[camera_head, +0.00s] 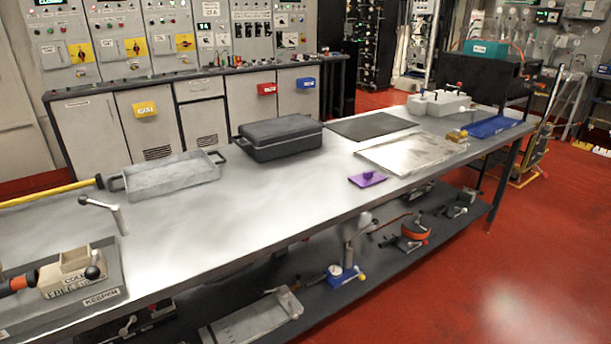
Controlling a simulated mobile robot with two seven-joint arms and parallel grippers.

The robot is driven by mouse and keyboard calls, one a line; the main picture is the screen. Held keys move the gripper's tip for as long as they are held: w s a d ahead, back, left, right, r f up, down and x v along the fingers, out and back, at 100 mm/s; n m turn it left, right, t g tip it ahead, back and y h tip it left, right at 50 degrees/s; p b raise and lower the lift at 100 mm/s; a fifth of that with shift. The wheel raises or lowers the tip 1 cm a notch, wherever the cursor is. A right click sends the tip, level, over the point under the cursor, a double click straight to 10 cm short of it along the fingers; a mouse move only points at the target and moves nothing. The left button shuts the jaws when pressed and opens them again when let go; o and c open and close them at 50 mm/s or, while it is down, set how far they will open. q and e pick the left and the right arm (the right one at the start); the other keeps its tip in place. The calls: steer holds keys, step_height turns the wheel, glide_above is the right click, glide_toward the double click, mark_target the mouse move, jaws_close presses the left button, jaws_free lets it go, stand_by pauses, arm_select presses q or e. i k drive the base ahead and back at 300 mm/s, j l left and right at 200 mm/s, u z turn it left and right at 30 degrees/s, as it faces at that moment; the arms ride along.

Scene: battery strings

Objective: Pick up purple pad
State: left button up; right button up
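A small flat purple pad (368,180) lies on the metal workbench (240,200), close to its front edge, right of the middle of the picture. A small darker purple raised part stands on top of it. Nothing touches the pad from above. Neither of my grippers shows in the head view.
A metal plate (412,153) lies just behind and right of the pad, with a dark mat (371,126) behind it. A black lidded case (281,138) and an open metal tray (172,176) stand farther left. The bench is bare left of the pad. A lower shelf holds several tools.

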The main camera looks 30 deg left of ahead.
mark_target(369, 177)
steer(key=u, duration=0.65)
steer(key=i+l+u, duration=0.2)
steer(key=u, duration=0.25)
steer(key=i+l+u, duration=0.25)
steer(key=u, duration=0.25)
steer(key=i+l+u, duration=0.1)
steer(key=l, duration=0.2)
steer(key=i+l, duration=0.1)
steer(key=l, duration=0.25)
steer(key=i+l+u, duration=0.15)
steer(key=l, duration=0.15)
